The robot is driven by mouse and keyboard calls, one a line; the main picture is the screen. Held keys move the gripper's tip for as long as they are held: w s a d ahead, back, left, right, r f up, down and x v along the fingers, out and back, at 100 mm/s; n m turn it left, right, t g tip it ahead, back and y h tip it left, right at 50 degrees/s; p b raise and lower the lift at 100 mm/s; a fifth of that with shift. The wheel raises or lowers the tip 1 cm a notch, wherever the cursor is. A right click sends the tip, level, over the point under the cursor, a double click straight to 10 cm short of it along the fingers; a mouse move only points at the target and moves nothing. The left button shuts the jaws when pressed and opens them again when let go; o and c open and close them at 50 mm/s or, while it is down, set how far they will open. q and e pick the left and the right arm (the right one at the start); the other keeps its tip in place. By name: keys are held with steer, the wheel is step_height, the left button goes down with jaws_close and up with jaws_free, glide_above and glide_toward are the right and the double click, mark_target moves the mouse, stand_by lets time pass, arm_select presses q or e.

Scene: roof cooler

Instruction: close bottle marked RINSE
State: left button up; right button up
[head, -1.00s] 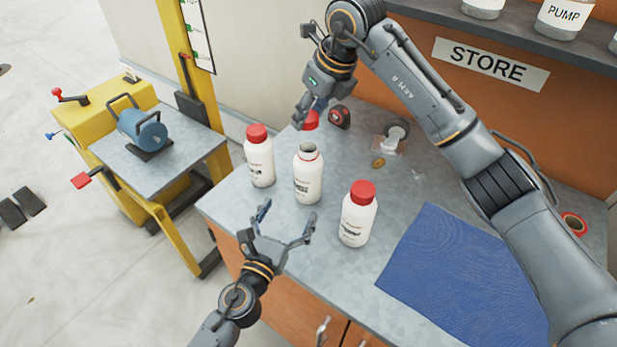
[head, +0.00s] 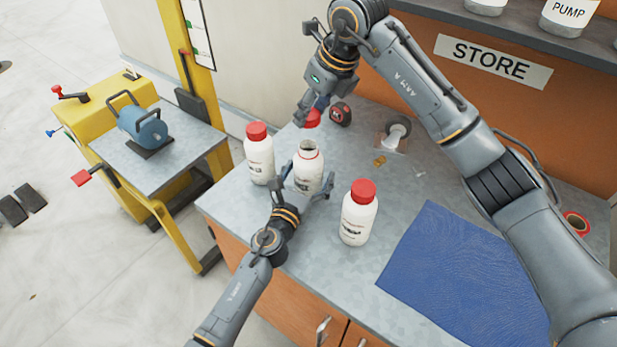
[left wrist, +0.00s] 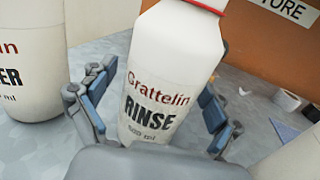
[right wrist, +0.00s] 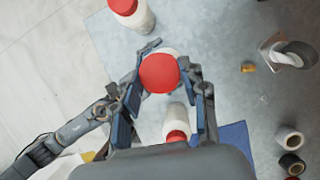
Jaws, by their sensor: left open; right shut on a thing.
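The white RINSE bottle (head: 308,175) stands upright on the bench between two capped bottles; its mouth is open. Its label reads RINSE in the left wrist view (left wrist: 150,108). My left gripper (head: 308,184) is open, with its fingers on either side of the bottle's body; I cannot tell whether they touch it. My right gripper (head: 307,115) is shut on a red cap (head: 313,119), which also shows between its fingers in the right wrist view (right wrist: 159,73). In the head view the cap appears just beyond the bottle's mouth and apart from it.
Capped bottles stand close by at left (head: 259,158) and right (head: 358,214). A blue mat (head: 460,275) lies at right. A yellow cart (head: 95,115) stands left of the bench.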

arm_select(q)
steer(key=c, duration=1.8)
arm_select(e)
glide_above(308, 162)
steer(key=w, duration=0.2)
steer(key=shift+s+d+f, duration=0.1)
steer(key=shift+d+f, duration=0.1)
steer(key=shift+f, duration=1.05)
steer(key=shift+d+f, duration=0.15)
steer(key=shift+f, duration=1.05)
steer(key=shift+f, duration=0.85)
steer(key=shift+f, duration=0.55)
arm_select(q)
jaws_close()
